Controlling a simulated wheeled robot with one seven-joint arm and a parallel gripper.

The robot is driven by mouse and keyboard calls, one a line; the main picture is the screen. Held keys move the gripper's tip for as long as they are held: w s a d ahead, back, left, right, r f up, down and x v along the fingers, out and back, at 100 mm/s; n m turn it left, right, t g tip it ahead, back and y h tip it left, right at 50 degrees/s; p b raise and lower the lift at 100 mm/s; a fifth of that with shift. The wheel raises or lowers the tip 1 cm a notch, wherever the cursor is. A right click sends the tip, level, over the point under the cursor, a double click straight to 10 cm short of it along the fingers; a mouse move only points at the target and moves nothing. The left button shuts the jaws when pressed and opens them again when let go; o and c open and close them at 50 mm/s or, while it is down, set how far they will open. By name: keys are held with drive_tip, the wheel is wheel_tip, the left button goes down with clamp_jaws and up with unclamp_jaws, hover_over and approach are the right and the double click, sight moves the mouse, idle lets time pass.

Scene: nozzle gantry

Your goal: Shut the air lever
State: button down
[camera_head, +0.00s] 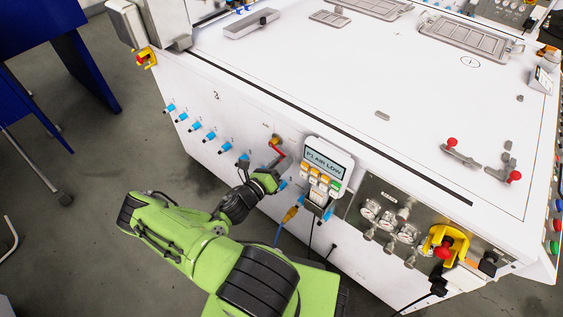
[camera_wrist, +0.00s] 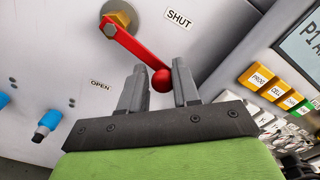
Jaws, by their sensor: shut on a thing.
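The air lever (camera_wrist: 140,47) is a red arm with a round red knob (camera_wrist: 161,80), turning on a brass hub (camera_wrist: 116,20) on the white side panel. It slants down and right from the hub, between the SHUT label (camera_wrist: 178,19) at upper right and the OPEN label (camera_wrist: 100,85) at lower left. My gripper (camera_wrist: 160,72) is shut on the knob, one finger on each side. In the head view the lever (camera_head: 276,149) shows above my gripper (camera_head: 270,178), and the knob is mostly hidden there.
A display box with orange buttons (camera_head: 322,165) stands just right of the lever. Blue fittings (camera_head: 196,125) line the panel to the left. Gauges (camera_head: 388,218) and a red stop knob in a yellow guard (camera_head: 443,250) are farther right. Cables hang below the display.

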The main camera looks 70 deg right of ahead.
wheel_tip(320, 180, up, 2)
drive_tip(key=shift+r+n+p, duration=0.15)
drive_tip(key=shift+n+p, duration=0.75)
drive_tip(key=shift+p, duration=0.2)
drive_tip(key=shift+r+n+p, duration=0.3)
drive_tip(key=shift+n+p, duration=0.2)
drive_tip(key=shift+n, duration=0.2)
drive_tip(key=shift+s+f, duration=0.1)
drive_tip(key=c, duration=0.9)
unclamp_jaws()
drive_tip(key=shift+c, duration=0.2)
drive_tip(key=shift+f, duration=0.15)
drive_tip(key=shift+a, duration=0.25)
drive_tip(key=p+v, duration=0.1)
drive_tip(key=v, duration=1.4)
drive_tip(key=shift+w, duration=0.25)
